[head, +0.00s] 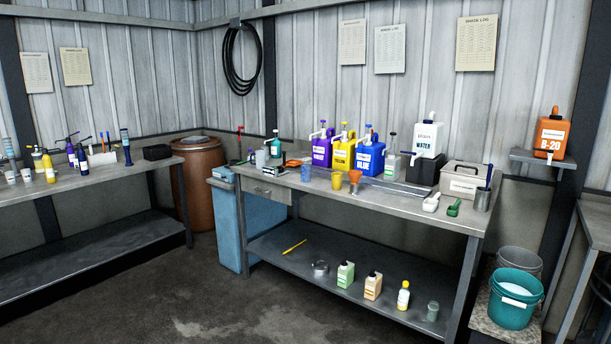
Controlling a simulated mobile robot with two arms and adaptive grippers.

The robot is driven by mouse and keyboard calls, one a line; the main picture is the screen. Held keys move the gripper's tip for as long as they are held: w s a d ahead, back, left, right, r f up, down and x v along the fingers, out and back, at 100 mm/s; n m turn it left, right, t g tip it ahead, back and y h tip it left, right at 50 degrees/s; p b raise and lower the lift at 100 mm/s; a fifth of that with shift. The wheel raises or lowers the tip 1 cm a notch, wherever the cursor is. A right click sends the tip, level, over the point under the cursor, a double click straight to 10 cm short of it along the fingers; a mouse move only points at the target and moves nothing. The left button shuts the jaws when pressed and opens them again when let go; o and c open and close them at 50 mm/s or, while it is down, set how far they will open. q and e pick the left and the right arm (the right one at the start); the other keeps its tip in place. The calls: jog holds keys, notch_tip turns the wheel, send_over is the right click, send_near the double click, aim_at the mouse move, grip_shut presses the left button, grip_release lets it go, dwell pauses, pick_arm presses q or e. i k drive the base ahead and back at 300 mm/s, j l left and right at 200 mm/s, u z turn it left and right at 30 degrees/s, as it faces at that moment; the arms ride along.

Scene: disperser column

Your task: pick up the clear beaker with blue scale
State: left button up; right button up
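A small clear vessel with a bluish tint (306,174) stands upright on the workbench top, in front of the purple pump container (321,150). It looks like the beaker with blue scale, but its markings are too small to read. A greyish, clear-looking cup (432,311) stands on the bench's lower shelf; I cannot tell whether it has a scale. Neither of my grippers is in the head view.
The workbench (385,201) also holds yellow and blue pump containers, a yellow cup (337,180), an orange funnel (355,177), a grey box (465,180) and scoops. A blue bin (228,225) stands at its left end, teal bucket (514,312) at right. The floor in front is clear.

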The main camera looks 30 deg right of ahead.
aim_at(306, 167)
jog(key=i+l+z, duration=0.15)
jog(key=i, duration=0.8)
jog(key=i+l+z, duration=0.2)
jog(key=i, duration=0.8)
